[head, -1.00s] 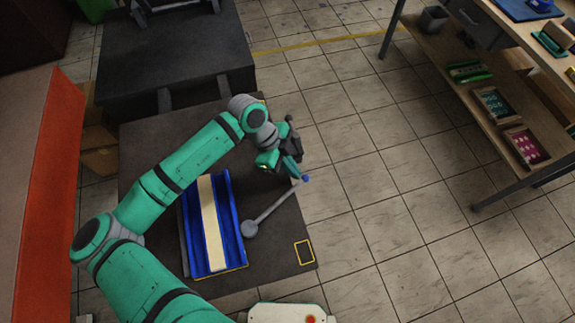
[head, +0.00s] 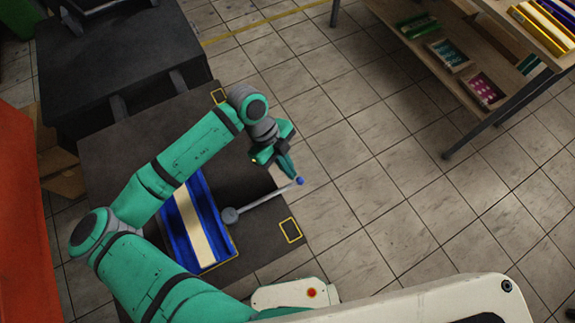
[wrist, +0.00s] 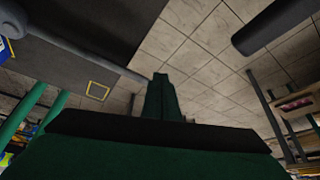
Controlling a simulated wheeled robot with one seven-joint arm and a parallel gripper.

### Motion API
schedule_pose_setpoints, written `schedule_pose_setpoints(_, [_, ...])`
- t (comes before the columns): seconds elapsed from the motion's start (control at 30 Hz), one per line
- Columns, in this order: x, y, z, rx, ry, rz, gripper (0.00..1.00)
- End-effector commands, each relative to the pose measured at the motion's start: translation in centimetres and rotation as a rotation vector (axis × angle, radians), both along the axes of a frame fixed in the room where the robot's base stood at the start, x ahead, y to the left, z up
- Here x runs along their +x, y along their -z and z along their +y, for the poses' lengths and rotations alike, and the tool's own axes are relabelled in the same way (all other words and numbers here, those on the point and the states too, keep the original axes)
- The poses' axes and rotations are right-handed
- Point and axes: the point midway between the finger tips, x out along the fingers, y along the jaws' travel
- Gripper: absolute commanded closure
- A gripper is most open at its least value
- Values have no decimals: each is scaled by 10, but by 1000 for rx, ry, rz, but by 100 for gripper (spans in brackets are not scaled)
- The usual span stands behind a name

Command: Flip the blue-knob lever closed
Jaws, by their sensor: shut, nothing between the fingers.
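The lever is a grey rod (head: 264,200) with a round grey hub (head: 230,215) on the dark machine top and a blue knob (head: 299,181) at its far end. The rod reaches out to the right, past the machine's edge. My gripper (head: 291,174) is shut and empty, its fingertips right beside the knob on the upper left. I cannot tell whether they touch it. In the wrist view my shut gripper fingers (wrist: 160,84) stand in the middle. The grey rod (wrist: 118,64) runs behind them, and the knob is hidden there.
A blue tray with a cream strip (head: 195,215) lies on the machine top (head: 120,140), left of the hub. A yellow outlined square (head: 290,229) marks the near right corner. A shelf table (head: 455,60) stands at the upper right. Tiled floor between is clear.

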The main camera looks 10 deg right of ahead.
Motion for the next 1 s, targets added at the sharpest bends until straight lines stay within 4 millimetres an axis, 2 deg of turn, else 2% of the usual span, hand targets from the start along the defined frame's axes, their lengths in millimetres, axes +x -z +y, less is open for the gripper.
schedule_pose_setpoints(0.03, [-7,1,-4,-5,14,14,100])
schedule_pose_setpoints(0.4, [-11,1,-7,-9,24,19,100])
schedule_pose_setpoints(0.53, [-9,-4,-5,-9,23,19,100])
schedule_pose_setpoints(1.0, [15,-72,36,2,-14,2,100])
